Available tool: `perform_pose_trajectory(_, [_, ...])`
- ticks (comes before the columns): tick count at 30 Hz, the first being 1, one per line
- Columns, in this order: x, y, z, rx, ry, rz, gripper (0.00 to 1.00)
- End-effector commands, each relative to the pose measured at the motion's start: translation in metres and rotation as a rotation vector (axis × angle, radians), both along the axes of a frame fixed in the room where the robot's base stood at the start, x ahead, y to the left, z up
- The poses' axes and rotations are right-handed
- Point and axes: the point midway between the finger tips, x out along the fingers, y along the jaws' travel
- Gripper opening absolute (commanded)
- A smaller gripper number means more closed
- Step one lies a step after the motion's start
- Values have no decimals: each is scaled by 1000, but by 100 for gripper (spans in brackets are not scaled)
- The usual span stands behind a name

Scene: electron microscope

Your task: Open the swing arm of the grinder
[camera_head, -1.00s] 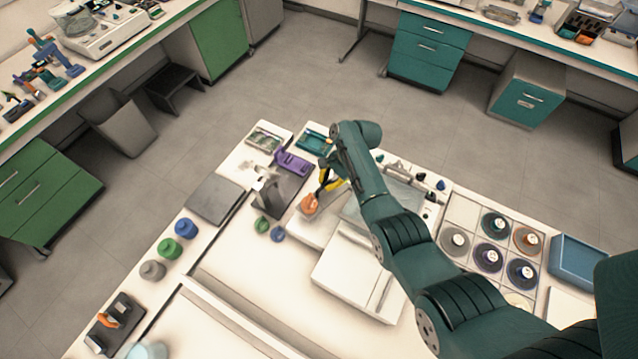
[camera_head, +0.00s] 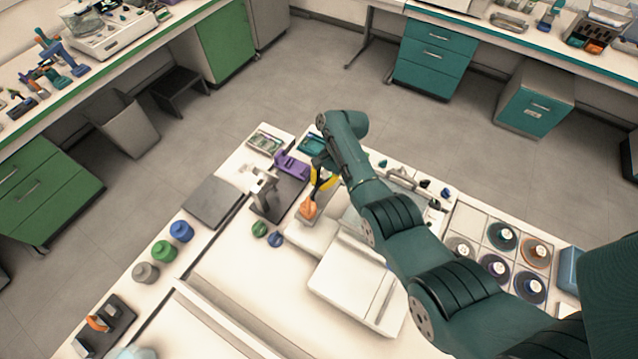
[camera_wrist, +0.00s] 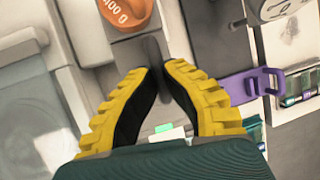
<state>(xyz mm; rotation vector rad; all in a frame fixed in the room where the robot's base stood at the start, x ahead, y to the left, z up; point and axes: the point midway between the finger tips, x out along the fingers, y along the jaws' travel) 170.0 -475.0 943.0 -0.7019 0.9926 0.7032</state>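The likely grinder is the white machine (camera_head: 318,232) under my forearm, with an orange part (camera_head: 308,208) at its upper left. In the wrist view an orange disc (camera_wrist: 125,12) marked "400 G" sits on a grey bar at the top. A dark grey narrow bar (camera_wrist: 152,52) lies just beyond and between my fingertips; I cannot tell if it is the swing arm. My gripper (camera_head: 323,184) has yellow ribbed fingers and is just above and right of the orange part. In the wrist view (camera_wrist: 158,70) its fingertips stand slightly apart, and contact is unclear.
A dark stand with a purple clamp (camera_head: 292,166) is close left of my gripper; the clamp also shows in the wrist view (camera_wrist: 252,86). Small green (camera_head: 260,229) and blue (camera_head: 276,240) knobs lie below it. Polishing discs (camera_head: 503,236) fill a rack at right.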

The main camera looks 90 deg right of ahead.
Motion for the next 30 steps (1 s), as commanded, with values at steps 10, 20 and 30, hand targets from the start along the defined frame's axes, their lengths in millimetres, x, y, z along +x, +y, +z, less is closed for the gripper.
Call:
perform_pose_trajectory(10, [-3, 5, -7, 13, 7, 0, 0])
perform_pose_trajectory(20, [-2, 2, -4, 7, 4, 0, 41])
perform_pose_trajectory(30, [-7, -3, 13, 1, 1, -1, 41])
